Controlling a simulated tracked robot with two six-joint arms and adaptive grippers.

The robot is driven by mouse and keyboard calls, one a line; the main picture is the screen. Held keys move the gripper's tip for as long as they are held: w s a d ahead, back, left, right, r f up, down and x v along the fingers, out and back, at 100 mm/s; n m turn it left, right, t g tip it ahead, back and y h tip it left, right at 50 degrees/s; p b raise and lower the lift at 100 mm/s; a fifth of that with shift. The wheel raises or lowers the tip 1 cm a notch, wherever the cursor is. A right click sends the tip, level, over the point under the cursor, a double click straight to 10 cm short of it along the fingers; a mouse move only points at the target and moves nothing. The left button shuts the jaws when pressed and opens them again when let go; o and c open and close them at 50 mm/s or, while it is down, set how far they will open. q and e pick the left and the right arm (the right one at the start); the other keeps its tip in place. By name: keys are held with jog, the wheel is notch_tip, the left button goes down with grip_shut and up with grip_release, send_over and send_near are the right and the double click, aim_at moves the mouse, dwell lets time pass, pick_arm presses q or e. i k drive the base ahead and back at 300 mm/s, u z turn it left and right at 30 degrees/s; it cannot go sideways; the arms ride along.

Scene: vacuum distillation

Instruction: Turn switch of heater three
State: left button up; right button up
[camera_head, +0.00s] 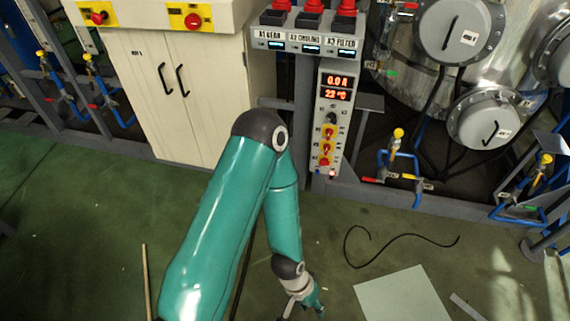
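A tall, narrow light-grey control panel (332,118) stands upright at the centre back. It has two red displays reading about 0.0 A and 22 °C, a dark knob (331,119), and a column of small red-on-yellow switches (326,147) below. Their labels are too small to read, so I cannot tell which one is heater three. My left gripper (308,304) hangs low over the green floor near the bottom edge, below and apart from the panel. Its fingers are small and partly hidden, and I see no object in them. My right gripper is not in view.
A box with three red-topped switches (310,42) sits above the panel. A beige cabinet (165,85) stands left. Metal vessels (460,30) and blue pipes with yellow valves (397,140) are right. A black cable (400,238) and pale sheet (402,297) lie on the floor.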

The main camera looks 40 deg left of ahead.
aim_at(325, 162)
jog(key=u, duration=0.8)
jog(key=i, duration=1)
jog(key=z, duration=0.05)
jog(key=k, duration=0.75)
jog(key=u, duration=0.25)
jog(key=i, duration=0.8)
jog(key=z, duration=0.1)
